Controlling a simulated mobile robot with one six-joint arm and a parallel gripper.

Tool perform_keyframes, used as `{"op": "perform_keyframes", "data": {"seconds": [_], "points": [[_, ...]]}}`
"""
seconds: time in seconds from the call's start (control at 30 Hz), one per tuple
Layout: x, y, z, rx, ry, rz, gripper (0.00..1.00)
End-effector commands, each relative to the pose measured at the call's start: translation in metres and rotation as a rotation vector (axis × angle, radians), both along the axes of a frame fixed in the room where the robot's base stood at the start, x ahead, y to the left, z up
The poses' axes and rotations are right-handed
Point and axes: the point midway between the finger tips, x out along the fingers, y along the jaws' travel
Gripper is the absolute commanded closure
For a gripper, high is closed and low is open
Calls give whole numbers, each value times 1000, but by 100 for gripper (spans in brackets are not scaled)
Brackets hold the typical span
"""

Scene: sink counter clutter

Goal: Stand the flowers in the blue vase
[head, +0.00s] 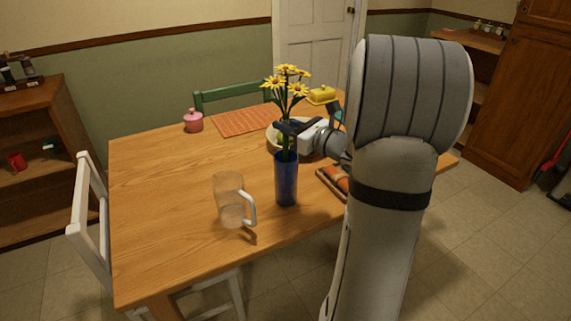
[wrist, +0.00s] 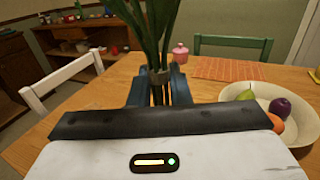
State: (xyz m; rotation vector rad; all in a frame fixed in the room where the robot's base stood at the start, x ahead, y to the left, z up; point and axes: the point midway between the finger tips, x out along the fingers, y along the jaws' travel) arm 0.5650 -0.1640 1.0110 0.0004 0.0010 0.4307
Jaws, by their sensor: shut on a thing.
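The yellow flowers (head: 290,84) stand roughly upright above the table in the head view, with green stems. My gripper (head: 287,130) is shut on the stems, which also show between its dark fingers in the wrist view (wrist: 150,35). The blue vase (head: 286,182) stands upright near the table's front edge, directly below my gripper in the head view. The stems' lower part meets the vase mouth there, but I cannot tell how deep they reach inside. The vase is hidden in the wrist view.
A clear mug (head: 229,198) stands just left of the vase. A cream bowl (wrist: 307,128) of fruit is behind my gripper. A pink pot (head: 193,122), orange placemat (head: 240,121) and yellow dish (head: 322,95) are farther back. The table's left side is clear.

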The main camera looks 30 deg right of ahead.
Motion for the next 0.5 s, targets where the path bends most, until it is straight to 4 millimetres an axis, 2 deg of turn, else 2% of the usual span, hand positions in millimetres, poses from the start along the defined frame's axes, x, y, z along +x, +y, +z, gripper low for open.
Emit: {"op": "perform_keyframes", "data": {"seconds": [0.03, 0.27, 0.5], "points": [[0, 0, -10, 3, 3, 0, 100], [0, 0, -28, 1, 0, -1, 100], [0, -1, -59, 2, 1, -1, 100]]}}
